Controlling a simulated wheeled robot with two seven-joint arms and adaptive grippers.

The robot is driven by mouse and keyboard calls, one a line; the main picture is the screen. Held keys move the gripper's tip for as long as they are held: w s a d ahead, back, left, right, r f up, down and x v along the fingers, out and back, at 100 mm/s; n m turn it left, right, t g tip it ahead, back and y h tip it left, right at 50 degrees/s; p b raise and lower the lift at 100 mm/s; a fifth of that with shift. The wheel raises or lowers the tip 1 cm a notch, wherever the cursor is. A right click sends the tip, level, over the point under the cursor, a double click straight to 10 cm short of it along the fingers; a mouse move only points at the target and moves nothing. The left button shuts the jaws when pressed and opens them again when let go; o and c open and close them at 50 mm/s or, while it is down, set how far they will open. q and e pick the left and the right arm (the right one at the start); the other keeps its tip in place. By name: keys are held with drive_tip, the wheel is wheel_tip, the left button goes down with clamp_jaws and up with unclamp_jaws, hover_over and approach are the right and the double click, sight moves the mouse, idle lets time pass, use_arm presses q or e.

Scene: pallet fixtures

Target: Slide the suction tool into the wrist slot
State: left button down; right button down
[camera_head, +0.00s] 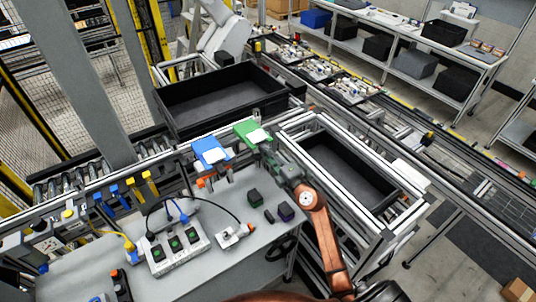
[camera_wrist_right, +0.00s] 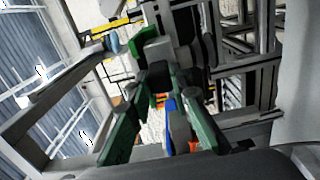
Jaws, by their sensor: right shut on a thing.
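My right gripper (camera_head: 270,160) reaches up from the copper arm to the green holder (camera_head: 252,132) at the back edge of the workbench. In the wrist view my right gripper (camera_wrist_right: 165,82) has its green fingers closed around a grey, blocky part (camera_wrist_right: 157,50), which I take to be the suction tool. The green holder (camera_wrist_right: 142,42) shows just behind that part. The fingers hide much of the tool, and I cannot tell whether it sits in a slot. A blue holder (camera_head: 210,150) with orange below stands to the left. My left gripper is out of view.
A grey workbench (camera_head: 205,275) carries a button box (camera_head: 178,250), cables and small dark blocks (camera_head: 255,197). A black bin (camera_head: 230,98) lies behind the holders. A framed black bin (camera_head: 345,170) stands to the right, close to my arm. Yellow posts and mesh fencing are at the left.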

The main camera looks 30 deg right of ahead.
drive_tip(key=shift+r+p, duration=0.15)
drive_tip(key=shift+p, duration=0.35)
idle(0.6)
drive_tip(key=shift+s, duration=0.1)
drive_tip(key=s+p, duration=0.2)
drive_tip(key=s, duration=0.6)
drive_tip(key=shift+s+d, duration=0.15)
drive_tip(key=shift+d, duration=0.2)
idle(0.8)
idle(0.5)
